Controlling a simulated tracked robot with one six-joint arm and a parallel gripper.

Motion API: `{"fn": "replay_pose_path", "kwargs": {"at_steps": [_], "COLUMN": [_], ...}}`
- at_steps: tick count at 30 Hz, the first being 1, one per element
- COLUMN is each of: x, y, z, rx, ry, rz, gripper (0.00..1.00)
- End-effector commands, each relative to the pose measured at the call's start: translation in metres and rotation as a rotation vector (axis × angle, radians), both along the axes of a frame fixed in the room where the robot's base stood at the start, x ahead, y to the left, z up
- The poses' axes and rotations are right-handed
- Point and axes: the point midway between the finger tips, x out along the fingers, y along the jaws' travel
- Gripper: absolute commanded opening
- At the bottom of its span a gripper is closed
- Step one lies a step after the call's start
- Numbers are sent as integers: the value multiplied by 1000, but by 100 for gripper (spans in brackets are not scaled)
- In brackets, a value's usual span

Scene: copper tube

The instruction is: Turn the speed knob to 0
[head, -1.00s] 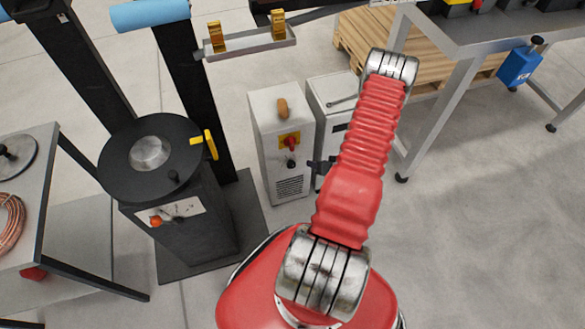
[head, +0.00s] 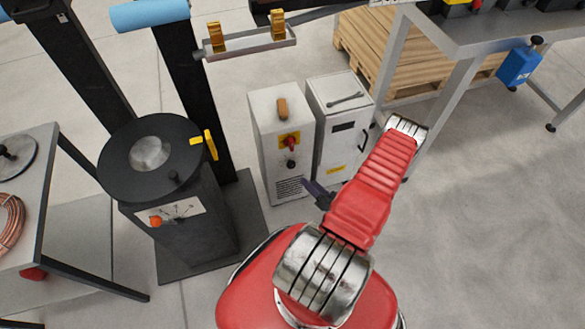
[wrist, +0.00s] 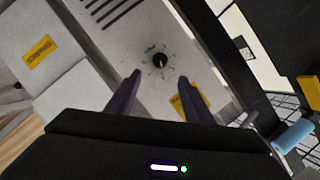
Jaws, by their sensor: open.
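A small black knob (head: 291,164) is on the front of a grey box (head: 268,158), below a red switch on a yellow plate (head: 290,141). In the wrist view the knob (wrist: 159,60) sits inside a ring of dial marks. The lettering and the knob's pointer setting are too small to read. My gripper (head: 310,187) is open, in front of the box's lower right side in the head view. In the wrist view the two dark fingertips of my gripper (wrist: 161,77) are spread below the knob, apart from it and with nothing between them.
A white cabinet (head: 340,110) stands close to the right of the grey box. A black machine with a round top (head: 150,160) stands to the left. A workbench (head: 465,42) and wooden pallets (head: 410,65) are behind right. The floor on the right (head: 490,220) is clear.

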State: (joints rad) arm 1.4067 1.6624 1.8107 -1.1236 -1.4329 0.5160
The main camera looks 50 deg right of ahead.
Motion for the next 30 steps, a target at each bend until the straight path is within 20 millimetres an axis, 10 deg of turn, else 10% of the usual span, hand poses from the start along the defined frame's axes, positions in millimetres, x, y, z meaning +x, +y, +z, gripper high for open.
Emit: {"fn": "replay_pose_path", "kwargs": {"at_steps": [30], "x": [86], "y": [-18], "z": [-25], "rx": [-2], "ry": [2], "rz": [5], "gripper": [48]}}
